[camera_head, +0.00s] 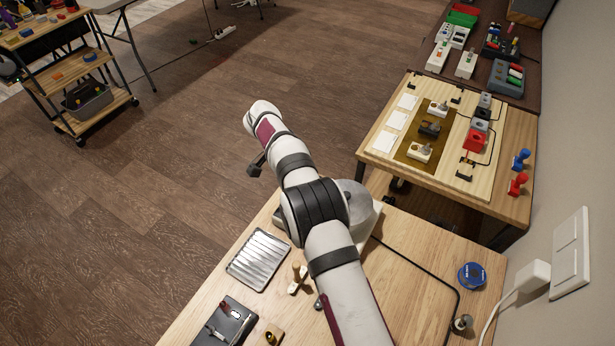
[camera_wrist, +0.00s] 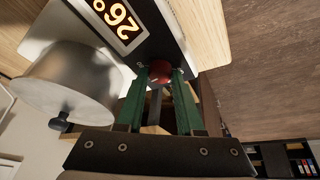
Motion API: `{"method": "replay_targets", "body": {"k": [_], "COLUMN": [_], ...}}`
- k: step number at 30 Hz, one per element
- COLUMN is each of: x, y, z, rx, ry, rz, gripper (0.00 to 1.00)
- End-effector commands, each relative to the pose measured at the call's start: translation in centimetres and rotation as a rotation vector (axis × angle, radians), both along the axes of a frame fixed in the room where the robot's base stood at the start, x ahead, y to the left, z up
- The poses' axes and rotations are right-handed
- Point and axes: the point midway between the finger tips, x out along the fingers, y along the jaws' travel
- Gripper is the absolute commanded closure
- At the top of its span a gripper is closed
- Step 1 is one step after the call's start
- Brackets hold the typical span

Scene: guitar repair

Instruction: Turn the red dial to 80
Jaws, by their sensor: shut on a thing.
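The red dial (camera_wrist: 160,72) sits on the near edge of a dark unit in the wrist view. The unit's lit display (camera_wrist: 118,18) appears upside down and seems to read 26°. My gripper (camera_wrist: 160,82) has its green fingers closed on both sides of the dial, one on each side. The dial's marking, if any, is too small to tell. In the head view my arm covers the middle of the front bench, and I cannot make out the dial or the fingertips there.
A silver pot (camera_wrist: 68,78) stands close beside the unit. On the front bench are a ribbed metal tray (camera_head: 259,259), a blue roll (camera_head: 471,276) and a black cable. A second bench (camera_head: 372,153) with fixtures stands behind. Open floor (camera_head: 170,170) lies to the left.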

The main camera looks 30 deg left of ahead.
Motion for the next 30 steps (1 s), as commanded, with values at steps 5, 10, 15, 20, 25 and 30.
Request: {"method": "replay_targets", "body": {"k": [5,10,15,20,25,30], "x": [-0.05,-0.03,-0.04,-0.06,-0.07,-0.06], "y": [0.07,0.08,0.10,0.08,0.07,0.08], "z": [-0.17,-0.18,-0.16,-0.18,-0.20,-0.18], "rx": [0.000,-0.001,0.000,-0.001,-0.002,-0.002], "ry": [0.003,0.004,0.005,0.006,0.006,0.006], "rz": [-0.088,-0.137,-0.161,-0.167,-0.166,-0.166], "gripper": [1.00,1.00,1.00,1.00,1.00,0.50]}}
